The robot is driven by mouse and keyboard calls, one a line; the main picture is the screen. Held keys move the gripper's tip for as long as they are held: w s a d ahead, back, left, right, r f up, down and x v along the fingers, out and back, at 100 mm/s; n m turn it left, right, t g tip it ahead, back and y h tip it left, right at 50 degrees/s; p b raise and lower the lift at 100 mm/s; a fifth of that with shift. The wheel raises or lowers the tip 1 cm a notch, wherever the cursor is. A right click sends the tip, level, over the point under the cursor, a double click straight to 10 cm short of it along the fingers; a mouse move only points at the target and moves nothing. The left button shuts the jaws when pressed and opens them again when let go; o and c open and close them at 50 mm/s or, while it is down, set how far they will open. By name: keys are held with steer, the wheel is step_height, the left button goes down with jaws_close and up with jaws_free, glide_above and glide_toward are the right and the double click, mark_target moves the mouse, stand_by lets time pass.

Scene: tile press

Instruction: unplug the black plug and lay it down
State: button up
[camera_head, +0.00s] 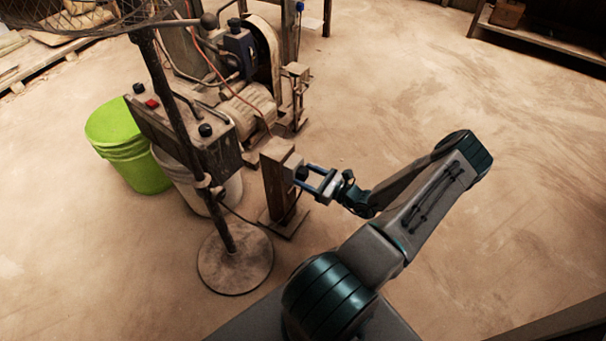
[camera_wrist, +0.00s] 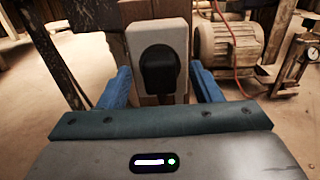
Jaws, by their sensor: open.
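The black plug (camera_wrist: 159,70) sits in a pale socket box (camera_wrist: 177,32) in the wrist view. My gripper (camera_wrist: 160,88) is open, with one blue finger to the left and one to the right of the plug. There is a visible gap on both sides. In the head view my gripper (camera_head: 313,182) reaches the post from the right. Contact with the plug cannot be made out.
A fan on a round-based stand (camera_head: 236,262) is left of the post. Behind it are a control box (camera_head: 180,125), a green bucket (camera_head: 130,150) and a motor (camera_head: 247,108) with an orange cable. The floor to the right is clear.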

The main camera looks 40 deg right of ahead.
stand_by(0.3)
jaws_close()
steer(key=shift+s, duration=0.1)
steer(key=shift+p+v, duration=0.35)
steer(key=shift+v, duration=2.6)
